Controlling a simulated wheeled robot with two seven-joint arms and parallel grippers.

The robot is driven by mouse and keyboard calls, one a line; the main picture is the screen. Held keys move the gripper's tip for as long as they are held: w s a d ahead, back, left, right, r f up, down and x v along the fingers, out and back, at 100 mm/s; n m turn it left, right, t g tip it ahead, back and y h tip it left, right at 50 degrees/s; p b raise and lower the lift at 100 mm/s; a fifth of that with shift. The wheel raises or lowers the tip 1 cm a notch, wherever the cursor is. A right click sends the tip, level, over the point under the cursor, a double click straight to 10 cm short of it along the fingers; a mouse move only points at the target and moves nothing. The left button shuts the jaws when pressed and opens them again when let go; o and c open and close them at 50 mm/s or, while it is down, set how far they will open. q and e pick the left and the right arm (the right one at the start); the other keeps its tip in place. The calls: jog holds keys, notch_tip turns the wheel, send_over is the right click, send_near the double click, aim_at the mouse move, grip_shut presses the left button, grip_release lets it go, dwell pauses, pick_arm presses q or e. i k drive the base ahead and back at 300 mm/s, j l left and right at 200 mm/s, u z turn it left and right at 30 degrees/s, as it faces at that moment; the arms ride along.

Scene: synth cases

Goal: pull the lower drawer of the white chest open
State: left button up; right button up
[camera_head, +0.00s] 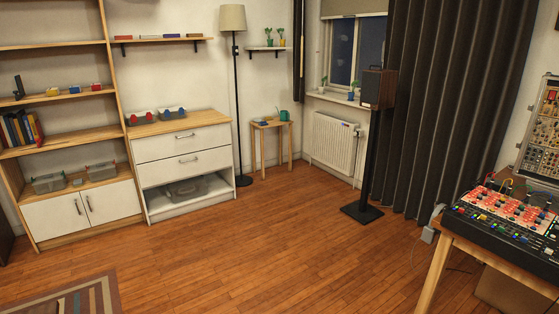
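The white chest (141,159) stands against the back wall, left of centre, with a wooden top. It has two drawer fronts, each with a dark bar handle. The upper drawer (160,143) looks shut. The lower drawer (160,173) also looks shut, with its handle (188,160) near the middle of its front. Below it is an open compartment (215,196) holding a clear bin (186,192). Neither of my grippers shows in this view.
A wooden shelf unit with white cupboard doors (70,214) adjoins the chest's left. A floor lamp (238,110) and small wooden table (284,146) stand to its right. A speaker stand (366,160) and a desk with equipment (440,250) are farther right. The wooden floor before the chest is clear.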

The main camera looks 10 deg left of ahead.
aim_at(172, 169)
jog(key=i+j+u, duration=0.2)
jog(key=i+u, duration=1.1)
jog(key=i+z, duration=0.15)
jog(key=i, duration=0.55)
jog(key=i+j+z, duration=0.15)
jog(key=i, duration=0.5)
jog(key=i+j+z, duration=0.1)
jog(key=i, duration=0.55)
